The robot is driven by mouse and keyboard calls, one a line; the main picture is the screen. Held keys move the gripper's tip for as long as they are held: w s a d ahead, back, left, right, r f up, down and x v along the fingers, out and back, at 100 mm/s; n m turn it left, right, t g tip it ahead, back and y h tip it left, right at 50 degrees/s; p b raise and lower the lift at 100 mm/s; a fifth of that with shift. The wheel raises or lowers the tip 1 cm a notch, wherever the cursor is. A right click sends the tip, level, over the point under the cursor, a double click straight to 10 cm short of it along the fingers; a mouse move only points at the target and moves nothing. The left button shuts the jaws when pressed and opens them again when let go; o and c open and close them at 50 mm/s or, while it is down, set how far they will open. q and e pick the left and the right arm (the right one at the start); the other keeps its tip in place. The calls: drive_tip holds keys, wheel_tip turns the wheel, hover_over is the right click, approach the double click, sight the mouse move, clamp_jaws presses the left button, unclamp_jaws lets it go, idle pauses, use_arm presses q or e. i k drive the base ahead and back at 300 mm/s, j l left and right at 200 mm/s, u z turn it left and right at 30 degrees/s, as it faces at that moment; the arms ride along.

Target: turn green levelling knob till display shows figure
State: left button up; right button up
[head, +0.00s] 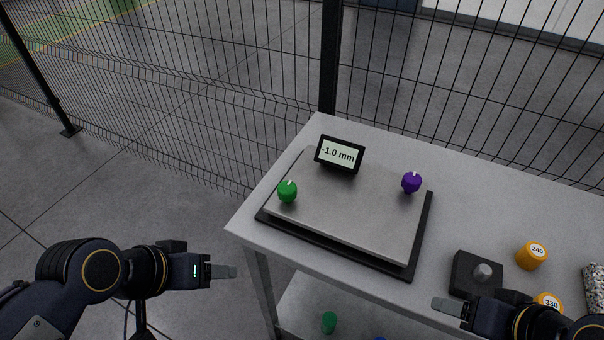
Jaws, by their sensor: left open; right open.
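The green levelling knob (287,191) stands at the left of a grey levelling plate (345,212) on the table, with a white mark on its top. The display (339,155) at the back of the plate reads -1.0 mm. A purple knob (411,182) stands at the plate's right. My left gripper (226,271) is open and empty, off the table's left front edge, below and left of the green knob and apart from it. My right gripper (446,306) is open and empty near the table's front edge, to the right of the plate.
A dark block with a grey peg (476,274) and yellow cylinders marked 240 (531,256) and 330 (547,300) stand at the right, near my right arm. A wire fence (230,90) runs behind the table. A green object (329,322) sits on the lower shelf.

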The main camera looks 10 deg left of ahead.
sight(287, 190)
drive_tip(key=j+z, duration=0.25)
drive_tip(key=z, duration=0.25)
drive_tip(key=k+j+z, duration=0.15)
drive_tip(key=z, duration=0.35)
